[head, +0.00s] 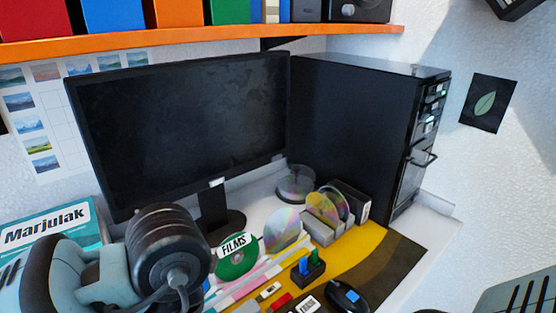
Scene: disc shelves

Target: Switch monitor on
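The monitor (190,125) stands on the desk at the left of centre in the head view, on a dark stand (217,218). Its screen is dark and shows no picture. A small pale mark (217,182) sits at the middle of its lower bezel; I cannot tell whether it is a button or a label. Parts of my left arm fill the lower left, in front of the desk and below the monitor; no fingers show there. A grey part at the bottom right corner may be my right arm, and no gripper shows there.
A black computer tower (350,130) stands right of the monitor. Discs (284,229), a disc spindle (296,184), a mouse (346,296) and small drives crowd the desk. An orange shelf (200,41) with binders runs above. A teal box (45,222) stands at the left.

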